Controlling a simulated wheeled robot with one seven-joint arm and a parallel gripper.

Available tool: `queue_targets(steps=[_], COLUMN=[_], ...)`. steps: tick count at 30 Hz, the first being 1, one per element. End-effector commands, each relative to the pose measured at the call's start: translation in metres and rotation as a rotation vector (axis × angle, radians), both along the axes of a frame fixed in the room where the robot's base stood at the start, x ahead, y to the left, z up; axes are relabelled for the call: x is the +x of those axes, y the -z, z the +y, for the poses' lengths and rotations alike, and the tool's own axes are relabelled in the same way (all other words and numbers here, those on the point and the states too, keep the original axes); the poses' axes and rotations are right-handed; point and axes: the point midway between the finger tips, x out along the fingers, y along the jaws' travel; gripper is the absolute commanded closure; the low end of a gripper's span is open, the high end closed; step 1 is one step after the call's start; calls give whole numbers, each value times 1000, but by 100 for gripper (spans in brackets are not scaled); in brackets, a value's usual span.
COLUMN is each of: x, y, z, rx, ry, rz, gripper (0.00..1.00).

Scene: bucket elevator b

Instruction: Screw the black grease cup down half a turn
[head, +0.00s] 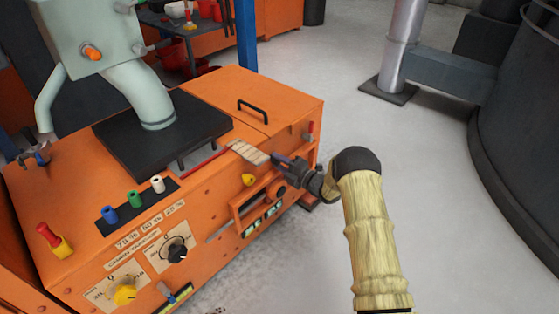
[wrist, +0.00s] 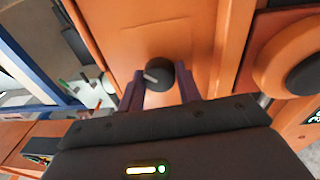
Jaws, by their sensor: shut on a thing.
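The black grease cup (wrist: 160,74) is a small round black piece with a pale mark on it, on an orange panel in the wrist view. My gripper (wrist: 160,87) has one dark purple finger on each side of the cup and is shut on it. In the head view my gripper (head: 277,158) reaches the upper front of the orange machine (head: 220,185) from the right. I cannot make out the cup itself there.
A pale tag (head: 249,152) lies just left of my gripper. A black knob (head: 177,253), a yellow knob (head: 124,294) and coloured plugs (head: 132,198) are further left on the machine. A black handle (head: 253,111) stands on top.

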Motion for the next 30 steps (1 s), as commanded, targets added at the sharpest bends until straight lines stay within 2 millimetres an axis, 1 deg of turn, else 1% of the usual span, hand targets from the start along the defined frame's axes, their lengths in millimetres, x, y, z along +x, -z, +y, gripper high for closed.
queue_targets(steps=[30], x=[0], y=[-2], z=[-1], rx=[595], ry=[4], rz=[762], gripper=[89])
